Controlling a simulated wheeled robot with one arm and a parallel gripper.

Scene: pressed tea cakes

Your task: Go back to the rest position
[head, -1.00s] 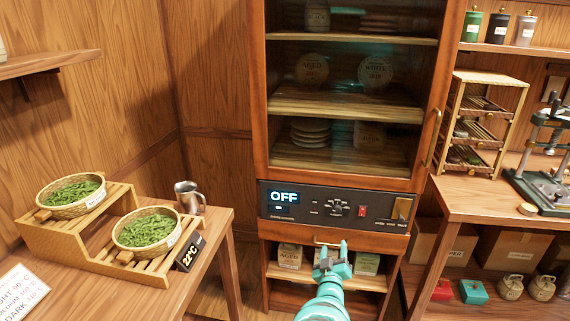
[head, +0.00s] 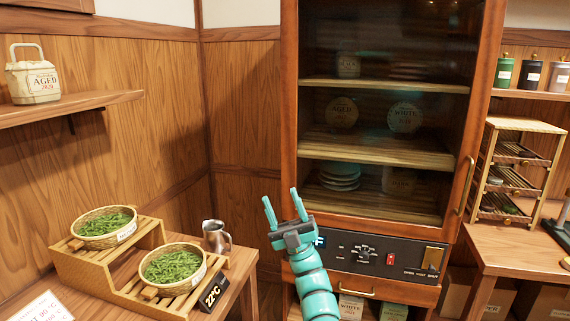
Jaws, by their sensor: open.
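My gripper (head: 283,204) is open and empty, its two teal fingers pointing up in front of the left edge of the tall wooden cabinet. My teal arm rises from the bottom of the view below it. The cabinet's glass door (head: 384,130) is shut, with round cakes and plates dim behind it. The cabinet's control panel (head: 362,252) lies below the door. My gripper hides most of the panel's display, and only a small lit part shows.
At left, a stepped wooden stand (head: 83,268) holds two baskets of green leaves, beside a metal jug (head: 216,238) and a "22°C" sign (head: 212,291). A wall shelf (head: 68,108) carries an "AGED" package (head: 34,80). At right, a slatted rack (head: 514,172) stands on a counter.

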